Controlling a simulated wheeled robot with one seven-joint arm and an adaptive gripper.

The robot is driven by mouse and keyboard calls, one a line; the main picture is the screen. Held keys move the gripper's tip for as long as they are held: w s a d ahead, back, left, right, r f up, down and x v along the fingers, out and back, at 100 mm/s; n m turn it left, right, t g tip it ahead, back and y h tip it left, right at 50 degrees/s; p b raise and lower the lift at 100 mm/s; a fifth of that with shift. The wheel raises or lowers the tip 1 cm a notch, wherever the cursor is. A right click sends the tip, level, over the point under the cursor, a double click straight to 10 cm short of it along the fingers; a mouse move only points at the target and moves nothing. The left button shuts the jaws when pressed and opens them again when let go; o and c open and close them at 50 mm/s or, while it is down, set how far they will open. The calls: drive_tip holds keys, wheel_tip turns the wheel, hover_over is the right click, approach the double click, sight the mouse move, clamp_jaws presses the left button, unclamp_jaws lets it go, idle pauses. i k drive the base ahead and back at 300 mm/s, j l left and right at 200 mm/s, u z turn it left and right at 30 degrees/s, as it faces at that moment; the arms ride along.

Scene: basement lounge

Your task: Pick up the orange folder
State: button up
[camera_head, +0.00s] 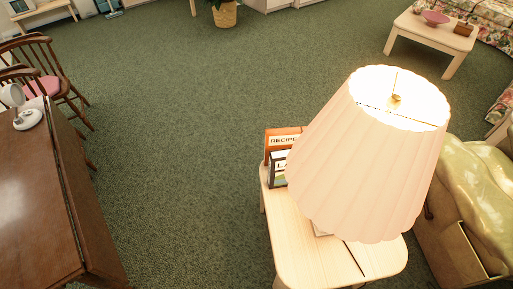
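An orange folder (282,138), or a book or box of that color, with a white label reading "RECIPE…", stands upright at the far left corner of a light wooden side table (295,241). A darker item (278,170) with a pale label stands directly in front of it and covers its lower part. The shade of a large lit lamp (365,160) hides the right side of both. My gripper is not in view.
A dark wooden table (40,190) with a white object (27,118) and chairs (45,65) is at left. An armchair (475,200) stands right of the side table. A low table (430,33) is far right. Green carpet between is clear.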

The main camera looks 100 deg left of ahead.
sight(277, 138)
drive_tip(key=u, duration=3.15)
drive_tip(key=j+z, duration=0.1)
drive_tip(key=z, duration=0.7)
drive_tip(key=i+j+z, duration=0.1)
drive_tip(key=j+z, duration=0.3)
drive_tip(key=j, duration=0.15)
drive_tip(key=j+z, duration=0.4)
drive_tip(key=j, duration=0.15)
drive_tip(key=j+z, duration=0.4)
drive_tip(key=j, duration=0.2)
drive_tip(key=k+j, duration=0.1)
drive_tip(key=j, duration=0.4)
drive_tip(key=k+j+z, duration=0.1)
drive_tip(key=j, duration=0.45)
